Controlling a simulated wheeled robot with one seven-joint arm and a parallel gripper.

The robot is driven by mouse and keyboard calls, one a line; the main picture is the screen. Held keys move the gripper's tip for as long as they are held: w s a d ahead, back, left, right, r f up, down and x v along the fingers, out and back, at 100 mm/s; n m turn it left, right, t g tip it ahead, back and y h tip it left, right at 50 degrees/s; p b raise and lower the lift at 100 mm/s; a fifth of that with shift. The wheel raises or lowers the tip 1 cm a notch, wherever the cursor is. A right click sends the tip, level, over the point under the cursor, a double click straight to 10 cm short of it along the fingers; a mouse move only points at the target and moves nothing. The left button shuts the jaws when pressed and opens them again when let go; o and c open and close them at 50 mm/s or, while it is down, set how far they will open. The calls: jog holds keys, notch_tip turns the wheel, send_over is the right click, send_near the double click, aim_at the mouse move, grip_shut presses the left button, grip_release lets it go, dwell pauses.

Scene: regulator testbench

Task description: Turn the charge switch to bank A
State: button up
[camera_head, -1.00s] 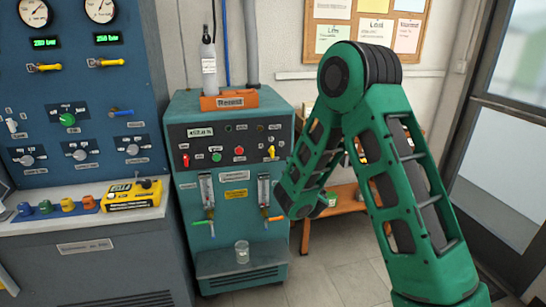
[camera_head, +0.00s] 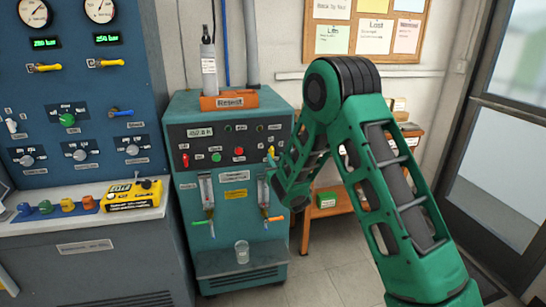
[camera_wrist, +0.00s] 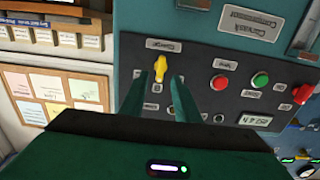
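The charge switch is a yellow knob (camera_head: 271,153) at the right end of the dark panel on the teal compressor cabinet. In the wrist view the yellow knob (camera_wrist: 160,69) lies under a label that seems to read "Charge", with small markings around it. My gripper (camera_wrist: 158,84) shows there as two dark fingers, apart and empty. The knob appears between and just beyond the fingertips; whether they touch it I cannot tell. In the head view my green forearm reaches to the panel's right edge and the fingers are not clearly seen.
Green (camera_wrist: 261,80) and red (camera_wrist: 220,83) buttons and a red switch (camera_wrist: 303,94) share the panel. A bottle (camera_head: 208,62) stands on the cabinet and a glass (camera_head: 242,251) on its lower ledge. A wooden bench (camera_head: 345,201) stands behind my arm.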

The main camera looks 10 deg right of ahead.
aim_at(273, 153)
jog(key=shift+w, duration=2.35)
grip_shut()
